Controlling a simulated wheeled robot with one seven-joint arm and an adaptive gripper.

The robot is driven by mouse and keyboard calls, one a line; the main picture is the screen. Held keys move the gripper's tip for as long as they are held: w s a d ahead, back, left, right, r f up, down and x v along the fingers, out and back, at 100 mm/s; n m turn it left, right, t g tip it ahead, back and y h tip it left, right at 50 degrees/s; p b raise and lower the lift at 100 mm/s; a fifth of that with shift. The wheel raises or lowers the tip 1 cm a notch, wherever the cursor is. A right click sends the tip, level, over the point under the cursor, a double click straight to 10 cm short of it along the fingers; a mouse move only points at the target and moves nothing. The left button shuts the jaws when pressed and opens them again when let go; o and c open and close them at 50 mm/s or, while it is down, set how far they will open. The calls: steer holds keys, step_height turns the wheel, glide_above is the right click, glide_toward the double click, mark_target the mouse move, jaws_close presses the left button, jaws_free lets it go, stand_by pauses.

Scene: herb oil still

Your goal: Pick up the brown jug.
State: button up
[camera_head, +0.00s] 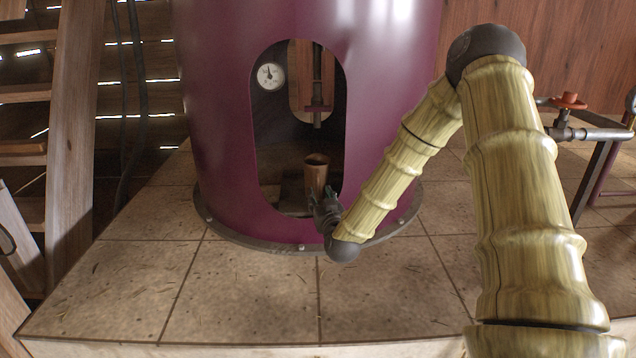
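The brown jug (316,173) stands upright inside the arched opening of the purple still (222,120), below a vertical pipe. My gripper (322,197) is at the front of the opening, right at the jug's lower part in the picture. It covers the jug's base, and I cannot tell whether the fingers touch the jug. The fingers are small and dark here, so whether they are open or shut does not show.
The opening's purple edge runs close around my gripper. A gauge (270,76) and a pipe (317,85) are inside. A red-handled valve (569,101) is at right, and wooden stairs (70,130) are at left. The tiled floor (240,290) in front is clear.

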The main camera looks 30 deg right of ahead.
mark_target(319, 189)
steer(key=shift+d+b+x, duration=0.2)
steer(key=shift+b+x, duration=0.1)
steer(key=shift+x, duration=2.3)
steer(key=shift+s+r, duration=0.1)
jaws_close()
